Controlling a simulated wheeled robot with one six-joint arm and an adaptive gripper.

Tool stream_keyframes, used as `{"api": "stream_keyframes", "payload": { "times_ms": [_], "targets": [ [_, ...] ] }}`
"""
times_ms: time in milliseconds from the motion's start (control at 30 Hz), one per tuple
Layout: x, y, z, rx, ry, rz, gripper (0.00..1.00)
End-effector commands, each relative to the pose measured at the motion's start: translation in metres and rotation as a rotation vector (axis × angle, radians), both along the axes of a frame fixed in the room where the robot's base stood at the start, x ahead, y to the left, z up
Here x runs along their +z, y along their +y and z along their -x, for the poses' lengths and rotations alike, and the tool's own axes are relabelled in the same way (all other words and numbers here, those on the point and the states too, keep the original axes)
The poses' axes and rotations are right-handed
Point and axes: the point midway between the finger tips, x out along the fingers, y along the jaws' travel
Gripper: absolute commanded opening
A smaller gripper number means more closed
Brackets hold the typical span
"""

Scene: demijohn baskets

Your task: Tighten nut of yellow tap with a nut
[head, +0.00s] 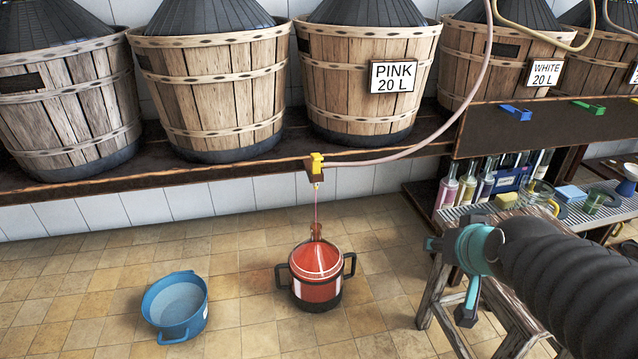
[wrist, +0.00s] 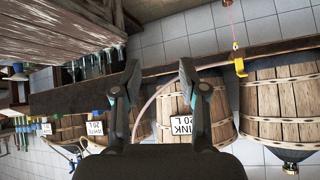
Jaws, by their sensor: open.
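The yellow tap (head: 317,162) sits on a dark block at the front edge of the basket shelf, with a pale pink hose running into it from the right. A thin pink line runs from under it down to the red pot (head: 318,290) on the floor. The tap also shows in the upside-down wrist view (wrist: 239,64), right of my fingers. Its nut is too small to tell apart. My gripper (head: 448,282) is at the right, well apart from the tap. In the wrist view my gripper (wrist: 158,72) is open, with nothing between its fingers.
A blue tub (head: 177,306) stands on the floor left of the red pot. Large wooden baskets (head: 368,75) line the shelf (head: 230,163). The floor before the tap is otherwise clear.

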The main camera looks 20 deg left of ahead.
Motion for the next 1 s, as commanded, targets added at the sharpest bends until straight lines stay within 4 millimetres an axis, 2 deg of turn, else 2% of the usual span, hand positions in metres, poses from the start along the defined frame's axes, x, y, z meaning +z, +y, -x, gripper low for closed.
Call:
{"api": "stream_keyframes", "payload": {
  "times_ms": [33, 200, 400, 500, 633, 800, 1000],
  "targets": [
    [-0.003, 0.019, -0.018, 0.021, -0.029, -0.016, 0.42],
    [-0.009, 0.078, -0.073, 0.048, -0.162, -0.066, 0.42],
    [-0.025, 0.15, -0.118, 0.061, -0.322, -0.116, 0.42],
    [-0.039, 0.184, -0.132, 0.054, -0.4, -0.124, 0.42],
    [-0.06, 0.225, -0.141, 0.041, -0.504, -0.122, 0.42],
    [-0.086, 0.267, -0.139, 0.018, -0.634, -0.103, 0.42],
    [-0.105, 0.291, -0.129, 0.0, -0.737, -0.079, 0.42]
  ]
}}
